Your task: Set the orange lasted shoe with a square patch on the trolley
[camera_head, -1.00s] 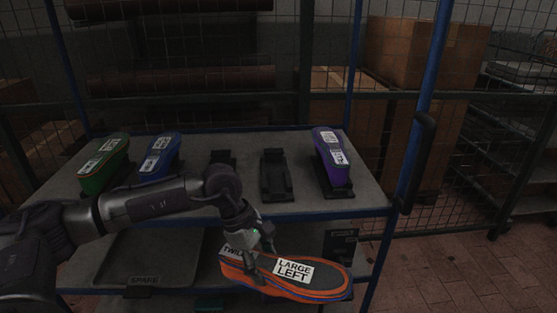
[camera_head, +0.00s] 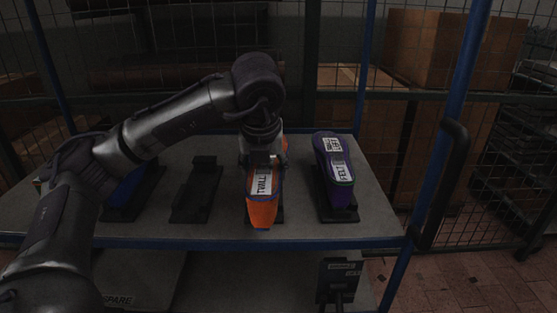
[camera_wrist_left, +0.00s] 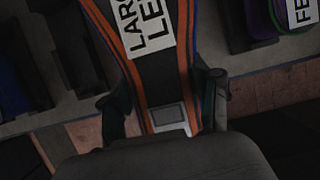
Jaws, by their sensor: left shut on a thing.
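The orange shoe (camera_head: 262,213) is at the trolley's upper shelf (camera_head: 360,222), in line with a black holder, its orange end toward me. A white label reading TWILL shows on it. In the left wrist view the shoe (camera_wrist_left: 140,75) runs between the fingers, with a LARGE LEFT label and a grey square near its close end. My left gripper (camera_head: 262,165) is shut on the shoe from above; its fingers (camera_wrist_left: 165,108) show on both sides. I cannot tell whether the shoe touches the holder, which it mostly hides. My right gripper is not in view.
A purple shoe (camera_head: 341,190) stands in a holder close to the right. An empty black holder (camera_head: 196,192) is to the left, and a blue shoe (camera_head: 127,190) beyond it is partly behind my arm. A blue post (camera_head: 450,130) with a black handle (camera_head: 447,180) bounds the right side.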

